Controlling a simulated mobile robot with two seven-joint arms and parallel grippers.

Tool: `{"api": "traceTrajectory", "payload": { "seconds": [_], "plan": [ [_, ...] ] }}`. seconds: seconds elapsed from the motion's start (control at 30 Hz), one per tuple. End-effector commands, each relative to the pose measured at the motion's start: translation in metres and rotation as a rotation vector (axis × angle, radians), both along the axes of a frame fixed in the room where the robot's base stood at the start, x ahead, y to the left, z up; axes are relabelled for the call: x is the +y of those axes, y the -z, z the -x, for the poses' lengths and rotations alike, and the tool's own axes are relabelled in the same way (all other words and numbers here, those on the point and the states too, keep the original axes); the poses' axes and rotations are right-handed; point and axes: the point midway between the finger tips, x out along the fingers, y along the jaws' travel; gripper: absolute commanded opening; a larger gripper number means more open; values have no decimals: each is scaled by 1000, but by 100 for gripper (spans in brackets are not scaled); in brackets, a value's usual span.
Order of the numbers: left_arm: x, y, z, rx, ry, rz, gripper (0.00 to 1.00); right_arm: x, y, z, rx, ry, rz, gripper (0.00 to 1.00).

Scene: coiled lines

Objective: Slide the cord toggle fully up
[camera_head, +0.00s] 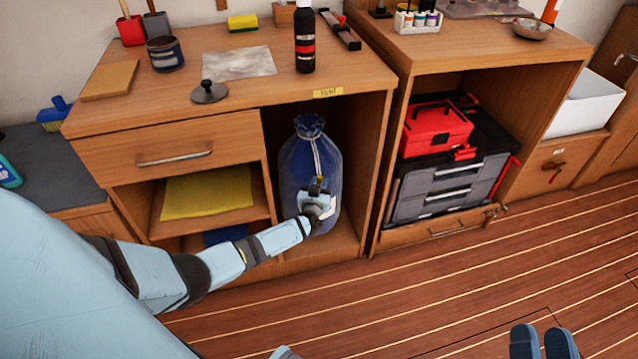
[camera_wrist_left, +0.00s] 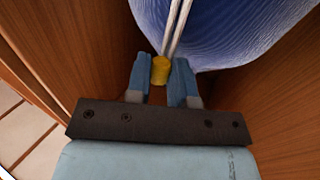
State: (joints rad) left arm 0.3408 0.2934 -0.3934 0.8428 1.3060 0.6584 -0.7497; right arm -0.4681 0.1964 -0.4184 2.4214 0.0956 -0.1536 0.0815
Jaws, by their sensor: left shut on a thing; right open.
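A blue drawstring bag (camera_head: 297,165) stands upright in the open cabinet bay, its neck gathered at the top. A white cord (camera_head: 315,155) hangs down its front from the neck. My left gripper (camera_head: 318,192) is at the lower front of the bag, shut on the toggle. In the left wrist view the yellow toggle (camera_wrist_left: 160,70) sits between the two blue fingertips, with the cord strands (camera_wrist_left: 177,30) running up from it against the bag.
Wooden cabinet walls stand close on both sides of the bag. A shelf with a yellow cloth (camera_head: 205,203) is left of the bay. A black bottle (camera_head: 305,38) stands on the counter above. A red toolbox (camera_head: 435,128) sits in the right bay.

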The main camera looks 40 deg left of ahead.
Motion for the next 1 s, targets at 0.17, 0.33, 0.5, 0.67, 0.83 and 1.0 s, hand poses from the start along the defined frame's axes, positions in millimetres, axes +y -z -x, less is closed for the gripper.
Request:
{"api": "traceTrajectory", "payload": {
  "seconds": [0.17,0.33,0.5,0.67,0.83,1.0],
  "plan": [
    [-1,2,1,3,1,1,0,0,1,0,1,0,0,43],
    [-1,2,1,2,1,0,34,0,1,0,2,0,1,43],
    [-1,1,1,2,1,1,34,0,0,-1,1,0,2,43],
    [-6,-1,14,3,1,0,34,-2,-2,-3,22,5,25,43],
    [-20,-2,47,6,1,2,34,-12,36,-2,182,40,115,43],
    [-35,-2,84,4,0,3,34,-23,64,1,305,64,193,43]
  ]
}}
